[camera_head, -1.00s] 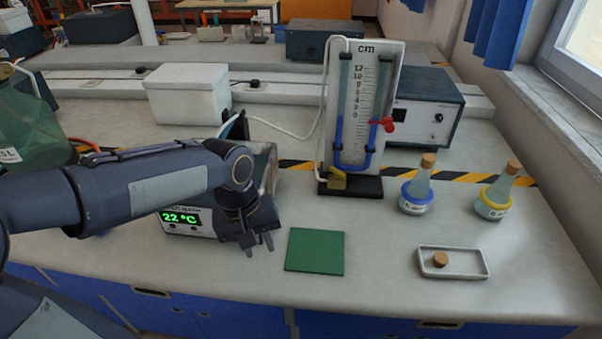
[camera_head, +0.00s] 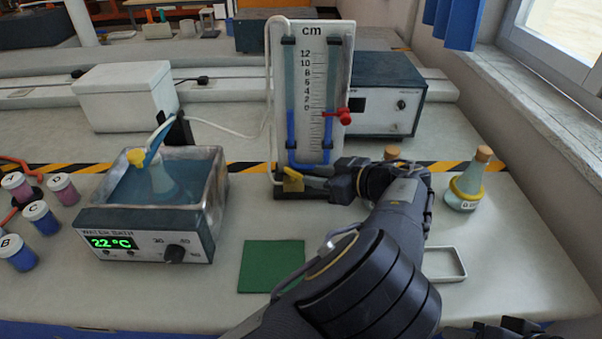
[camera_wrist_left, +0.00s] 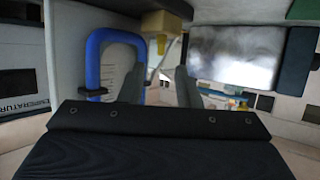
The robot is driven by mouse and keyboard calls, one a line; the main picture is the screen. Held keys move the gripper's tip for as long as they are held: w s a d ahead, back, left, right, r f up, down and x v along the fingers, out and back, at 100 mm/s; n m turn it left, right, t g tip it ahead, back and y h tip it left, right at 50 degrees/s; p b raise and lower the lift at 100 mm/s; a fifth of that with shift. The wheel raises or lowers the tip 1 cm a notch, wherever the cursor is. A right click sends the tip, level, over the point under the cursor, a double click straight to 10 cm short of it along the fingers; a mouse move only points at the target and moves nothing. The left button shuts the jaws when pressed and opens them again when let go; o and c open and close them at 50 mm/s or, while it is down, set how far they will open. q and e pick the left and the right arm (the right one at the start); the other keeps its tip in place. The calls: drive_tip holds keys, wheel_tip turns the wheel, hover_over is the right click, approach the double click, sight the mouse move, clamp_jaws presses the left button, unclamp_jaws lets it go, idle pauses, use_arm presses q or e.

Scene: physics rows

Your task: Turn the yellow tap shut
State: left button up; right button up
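The yellow tap (camera_head: 292,178) sits at the foot of the manometer board (camera_head: 310,95), below its blue U-tube. My left gripper (camera_head: 318,182) reaches in from the right, its fingertips close to the tap. In the left wrist view the yellow tap (camera_wrist_left: 165,24) is at the top centre, beyond the two grey fingers (camera_wrist_left: 158,88), which stand apart. I cannot tell whether the fingers touch it. Dark parts at the bottom right edge look like my right gripper (camera_head: 515,327), mostly cut off.
A red clip (camera_head: 344,115) sits on the board's right side. The water bath (camera_head: 150,205) with a flask in it stands left. A green mat (camera_head: 271,266) lies in front. A yellow-collared flask (camera_head: 467,182) and a white tray (camera_head: 447,264) are right; my arm hides part of the tray.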

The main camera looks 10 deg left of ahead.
sight(299, 174)
use_arm(q)
drive_tip(key=x, duration=0.5)
clamp_jaws()
